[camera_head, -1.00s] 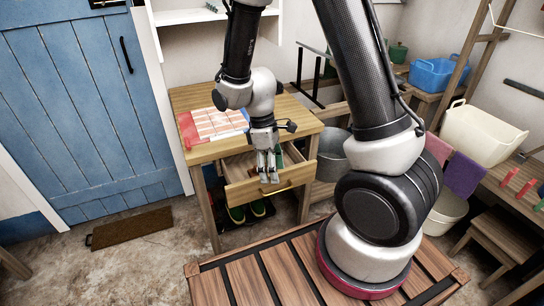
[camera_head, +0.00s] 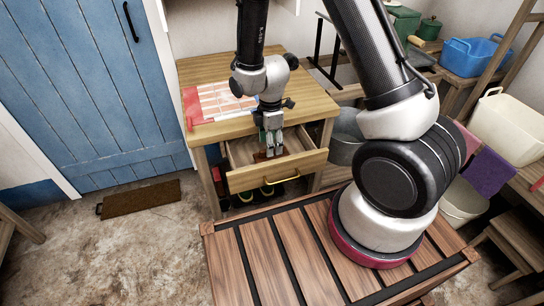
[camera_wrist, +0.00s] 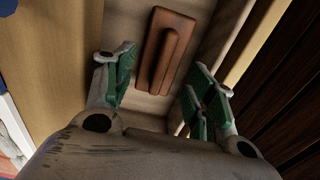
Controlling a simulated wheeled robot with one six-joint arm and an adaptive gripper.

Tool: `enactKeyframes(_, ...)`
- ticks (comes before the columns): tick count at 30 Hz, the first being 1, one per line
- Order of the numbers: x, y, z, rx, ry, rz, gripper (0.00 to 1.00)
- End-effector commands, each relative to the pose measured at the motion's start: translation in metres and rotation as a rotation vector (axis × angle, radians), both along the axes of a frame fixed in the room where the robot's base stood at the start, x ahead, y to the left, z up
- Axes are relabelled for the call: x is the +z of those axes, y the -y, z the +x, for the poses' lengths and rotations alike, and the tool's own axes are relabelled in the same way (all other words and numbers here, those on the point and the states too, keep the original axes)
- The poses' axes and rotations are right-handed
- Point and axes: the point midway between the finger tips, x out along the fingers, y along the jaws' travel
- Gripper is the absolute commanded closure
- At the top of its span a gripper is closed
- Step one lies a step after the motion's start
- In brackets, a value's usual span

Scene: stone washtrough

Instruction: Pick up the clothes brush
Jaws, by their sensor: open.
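The clothes brush is a brown wooden block with a raised grip along its top (camera_wrist: 168,50). It lies in the open drawer (camera_head: 290,173) of the wooden table, and a small brown part of it shows beside my fingers in the head view (camera_head: 260,157). My gripper (camera_head: 274,154) points down into the drawer. In the wrist view, its green-padded fingers (camera_wrist: 162,72) are spread apart with nothing between them; the brush lies beyond the tips, its near end between them. The brush's underside is hidden.
The drawer's walls stand close around my fingers. A grey metal tub (camera_head: 347,138) stands right of the table. Footwear sits below the drawer. A doormat (camera_head: 140,198) lies on the floor at left.

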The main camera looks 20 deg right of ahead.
Motion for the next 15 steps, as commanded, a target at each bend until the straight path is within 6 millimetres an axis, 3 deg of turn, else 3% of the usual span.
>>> enactKeyframes(7,-0.038,0.004,-0.001,-0.001,-0.002,0.000,0.45)
enactKeyframes(15,-0.045,0.003,-0.001,-0.001,0.000,0.001,0.45)
